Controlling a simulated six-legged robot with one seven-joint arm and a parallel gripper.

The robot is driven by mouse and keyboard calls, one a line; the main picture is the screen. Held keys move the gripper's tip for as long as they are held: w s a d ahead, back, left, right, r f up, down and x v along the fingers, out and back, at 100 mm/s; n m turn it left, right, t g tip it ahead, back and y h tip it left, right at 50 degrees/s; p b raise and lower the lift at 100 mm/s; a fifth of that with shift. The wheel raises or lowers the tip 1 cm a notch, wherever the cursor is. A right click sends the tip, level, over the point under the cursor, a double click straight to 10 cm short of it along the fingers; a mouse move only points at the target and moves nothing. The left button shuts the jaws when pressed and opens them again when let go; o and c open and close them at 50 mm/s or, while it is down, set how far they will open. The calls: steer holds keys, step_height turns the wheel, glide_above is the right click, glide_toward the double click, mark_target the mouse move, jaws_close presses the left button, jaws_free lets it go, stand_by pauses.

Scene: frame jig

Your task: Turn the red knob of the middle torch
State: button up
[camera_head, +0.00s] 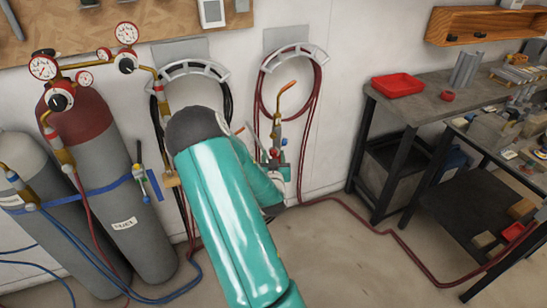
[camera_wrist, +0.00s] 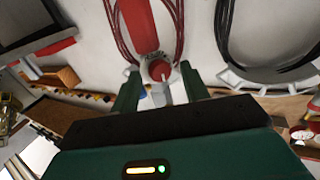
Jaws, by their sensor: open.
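A torch (camera_head: 284,105) with a brass tip hangs on the wall in front of a coil of red hose in the head view. A small red knob (camera_head: 274,153) shows low on it. Another brass torch (camera_head: 161,95) hangs at the black hose, partly behind my arm, and a third (camera_head: 142,180) hangs beside the gas cylinders. In the wrist view a round red knob (camera_wrist: 160,70) with a pale face sits at the end of a red body (camera_wrist: 138,25). My gripper (camera_wrist: 159,78) is open, its two fingers on either side of this knob; contact cannot be told.
Gas cylinders (camera_head: 120,200) with gauges stand at left. A bench with a red tray (camera_head: 398,85) and a cluttered table (camera_head: 480,140) stand at right. Red hose (camera_head: 385,232) runs along the floor. Open floor lies in front of the wall.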

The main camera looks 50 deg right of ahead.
steer(key=shift+c, duration=0.3)
steer(key=c, duration=0.9)
steer(key=n, duration=0.2)
steer(key=n+g+y, duration=0.1)
steer(key=n, duration=0.1)
steer(key=shift+w+a+r, duration=0.1)
steer(key=shift+a+r, duration=0.05)
steer(key=shift+r, duration=0.05)
steer(key=n+g, duration=0.2)
steer(key=n, duration=0.2)
steer(key=shift+w+r+y, duration=0.1)
steer(key=shift+w+y, duration=0.05)
steer(key=shift+y, duration=0.15)
steer(key=shift+g, duration=0.4)
